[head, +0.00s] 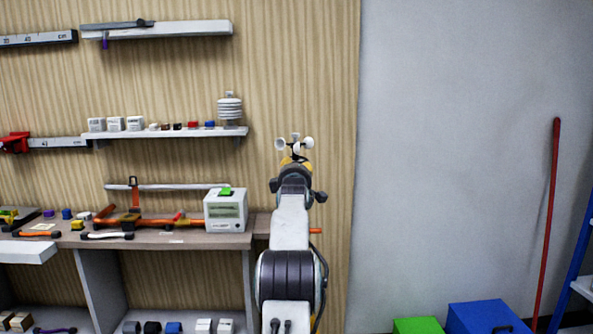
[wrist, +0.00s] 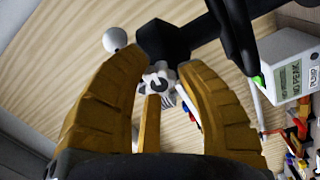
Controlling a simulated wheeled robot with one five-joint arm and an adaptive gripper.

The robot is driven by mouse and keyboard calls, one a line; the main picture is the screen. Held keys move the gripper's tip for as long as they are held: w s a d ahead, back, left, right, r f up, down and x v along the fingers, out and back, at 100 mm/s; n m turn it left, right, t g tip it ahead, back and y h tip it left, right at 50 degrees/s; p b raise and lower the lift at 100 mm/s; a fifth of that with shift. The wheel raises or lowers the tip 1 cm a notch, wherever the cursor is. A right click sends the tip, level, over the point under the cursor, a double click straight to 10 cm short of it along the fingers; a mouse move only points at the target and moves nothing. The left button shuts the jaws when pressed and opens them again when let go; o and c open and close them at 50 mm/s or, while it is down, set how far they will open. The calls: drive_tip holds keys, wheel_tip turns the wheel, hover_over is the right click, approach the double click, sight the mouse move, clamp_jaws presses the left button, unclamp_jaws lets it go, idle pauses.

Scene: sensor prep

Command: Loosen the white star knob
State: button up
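The white star knob (wrist: 158,77) shows in the wrist view, under a black hub (wrist: 165,42) and near the tips of my yellow fingers. My gripper (wrist: 163,64) is open, with its fingers apart on either side of the knob; I cannot tell whether any finger touches it. In the head view my gripper (head: 296,160) is mostly hidden behind my wrist, just below an anemometer with white cups (head: 308,143). The knob itself is hidden in the head view. One white cup (wrist: 115,40) shows beside the left finger in the wrist view.
A white box with a green top (head: 226,210) stands on the workbench (head: 170,238), left of my arm. A wall shelf (head: 170,133) holds small blocks and a white louvred shield (head: 229,107). Blue (head: 485,316) and green (head: 417,325) boxes stand at lower right.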

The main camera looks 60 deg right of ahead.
drive_tip(key=shift+o, duration=0.5)
drive_tip(key=shift+f, duration=0.1)
drive_tip(key=v, duration=1.2)
drive_tip(key=shift+w, duration=0.1)
idle(0.7)
